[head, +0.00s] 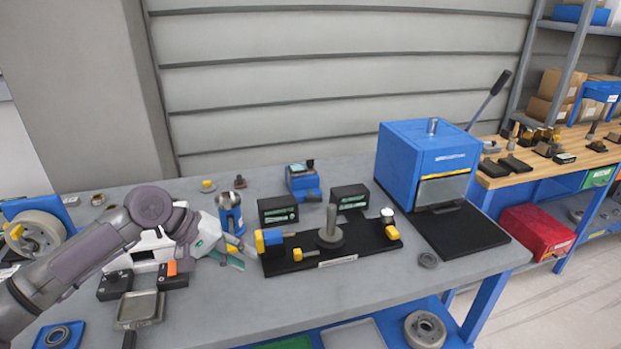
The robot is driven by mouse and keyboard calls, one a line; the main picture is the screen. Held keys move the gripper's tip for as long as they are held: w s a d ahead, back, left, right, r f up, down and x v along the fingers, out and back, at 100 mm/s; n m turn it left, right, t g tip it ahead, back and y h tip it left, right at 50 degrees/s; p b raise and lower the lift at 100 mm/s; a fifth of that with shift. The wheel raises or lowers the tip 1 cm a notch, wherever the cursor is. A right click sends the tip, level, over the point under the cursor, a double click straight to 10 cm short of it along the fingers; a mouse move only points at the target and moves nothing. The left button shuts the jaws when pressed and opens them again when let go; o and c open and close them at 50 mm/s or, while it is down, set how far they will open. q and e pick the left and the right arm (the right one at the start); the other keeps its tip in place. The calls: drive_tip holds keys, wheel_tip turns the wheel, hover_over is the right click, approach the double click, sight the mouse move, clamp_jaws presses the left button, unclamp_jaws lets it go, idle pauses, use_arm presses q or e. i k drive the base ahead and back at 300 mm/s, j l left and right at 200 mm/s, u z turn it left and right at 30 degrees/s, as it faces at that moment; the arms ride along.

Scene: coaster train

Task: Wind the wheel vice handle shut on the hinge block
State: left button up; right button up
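A black fixture plate (375,253) lies on the grey workbench, with an upright grey post on a round base (330,232) at its middle. I take this for the wheel vice, but cannot be sure. A blue block with yellow ends (269,240) sits at its left end, and a yellow piece with a silver cap (390,225) at its right end. I cannot tell which part is the handle or the hinge block. My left gripper (240,254) is just left of the blue block. Its fingertips are small and overlap the background, so contact and opening are unclear. My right gripper is out of view.
A blue boxy machine with a lever (415,160) stands right of the fixture. Black boxes (278,209) and a blue tool (302,181) stand behind it. A blue cylindrical holder (230,212) is close behind my gripper.

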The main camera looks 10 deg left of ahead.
sight(310, 198)
drive_tip(key=i, duration=1.25)
